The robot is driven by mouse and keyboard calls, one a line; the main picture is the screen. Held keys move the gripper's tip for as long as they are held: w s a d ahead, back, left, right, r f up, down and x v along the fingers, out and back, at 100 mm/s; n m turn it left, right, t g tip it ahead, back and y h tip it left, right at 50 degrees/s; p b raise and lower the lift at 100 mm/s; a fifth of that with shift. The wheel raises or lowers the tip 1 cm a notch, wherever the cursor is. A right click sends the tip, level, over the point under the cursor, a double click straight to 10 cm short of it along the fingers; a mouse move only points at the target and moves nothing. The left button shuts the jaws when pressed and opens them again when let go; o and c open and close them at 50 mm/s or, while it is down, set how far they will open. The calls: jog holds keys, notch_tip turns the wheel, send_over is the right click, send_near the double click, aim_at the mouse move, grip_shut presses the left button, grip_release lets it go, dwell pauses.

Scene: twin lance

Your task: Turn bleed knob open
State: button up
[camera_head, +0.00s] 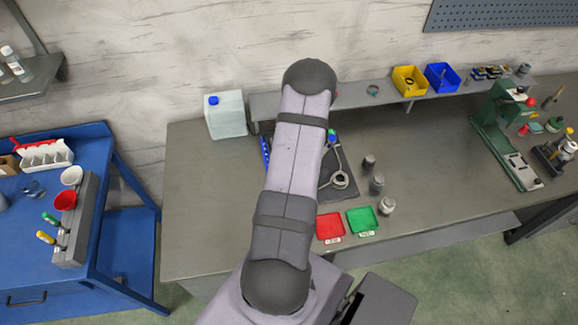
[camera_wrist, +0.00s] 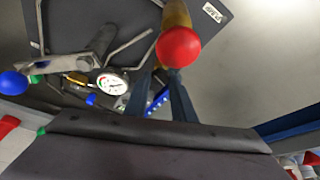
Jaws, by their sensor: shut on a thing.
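In the wrist view, a round red knob (camera_wrist: 179,47) on a brass-coloured stem (camera_wrist: 176,14) is at my gripper (camera_wrist: 161,72). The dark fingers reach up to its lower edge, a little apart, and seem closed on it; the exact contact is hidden. A grey metal fitting with a white dial gauge (camera_wrist: 112,82) lies to the left. A blue ball (camera_wrist: 13,83) is at the far left, and a small blue part (camera_wrist: 91,99) sits below the gauge. No label tells which is the bleed knob. In the head view my arm covers the gripper.
A dark mat (camera_head: 325,192) lies under bent metal rods and a round fitting (camera_head: 341,180). Red (camera_head: 329,227) and green (camera_head: 361,221) trays are at the bench front. Small metal jars (camera_head: 377,184) stand right of the mat. A white jug (camera_head: 226,115) is back left.

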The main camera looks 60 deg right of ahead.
jog(key=shift+d+n+y, duration=0.2)
jog(key=shift+n+y, duration=0.6)
jog(key=shift+n, duration=1.2)
jog(key=o, duration=1)
jog(key=shift+b+v, duration=0.8)
jog(key=shift+v, duration=2.9)
